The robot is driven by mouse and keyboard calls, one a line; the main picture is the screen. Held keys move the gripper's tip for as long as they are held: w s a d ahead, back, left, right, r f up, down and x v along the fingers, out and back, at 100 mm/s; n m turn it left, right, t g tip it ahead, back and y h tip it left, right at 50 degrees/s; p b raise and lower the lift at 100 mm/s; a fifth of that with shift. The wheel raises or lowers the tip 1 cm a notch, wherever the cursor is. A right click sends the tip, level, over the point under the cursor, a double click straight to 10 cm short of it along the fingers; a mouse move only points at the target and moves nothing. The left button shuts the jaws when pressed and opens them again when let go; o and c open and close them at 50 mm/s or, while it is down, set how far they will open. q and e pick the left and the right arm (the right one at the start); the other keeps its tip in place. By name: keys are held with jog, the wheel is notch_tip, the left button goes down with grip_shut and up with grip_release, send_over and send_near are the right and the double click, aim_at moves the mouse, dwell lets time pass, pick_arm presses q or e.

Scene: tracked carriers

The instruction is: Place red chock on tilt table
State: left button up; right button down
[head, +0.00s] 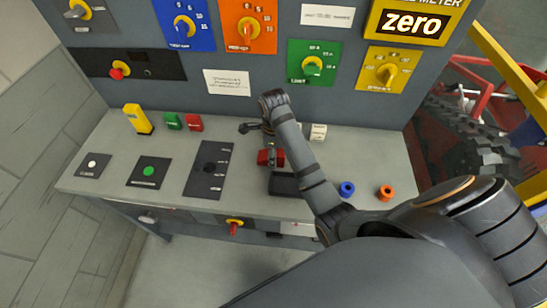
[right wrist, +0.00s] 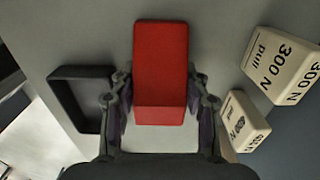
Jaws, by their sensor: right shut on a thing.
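A red chock (right wrist: 160,70) is between the two fingers of my right gripper (right wrist: 160,105), which is shut on its sides. In the head view the red chock (head: 264,158) shows just left of my right forearm, below the gripper (head: 268,140), over the grey bench. I cannot tell whether it touches the bench. A shallow dark open tray (head: 285,184) lies just in front of it; it also shows left of the chock in the right wrist view (right wrist: 85,73). I cannot tell for sure which thing is the tilt table. My left gripper is not in view.
Yellow (head: 138,119), green (head: 173,121) and another red block (head: 194,123) stand at the bench's back left. Blue (head: 347,189) and orange rings (head: 385,192) lie at the right.

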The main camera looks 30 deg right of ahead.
jog(key=c, duration=0.9)
grip_release()
jog(key=shift+f, duration=0.1)
jog(key=shift+c, duration=0.2)
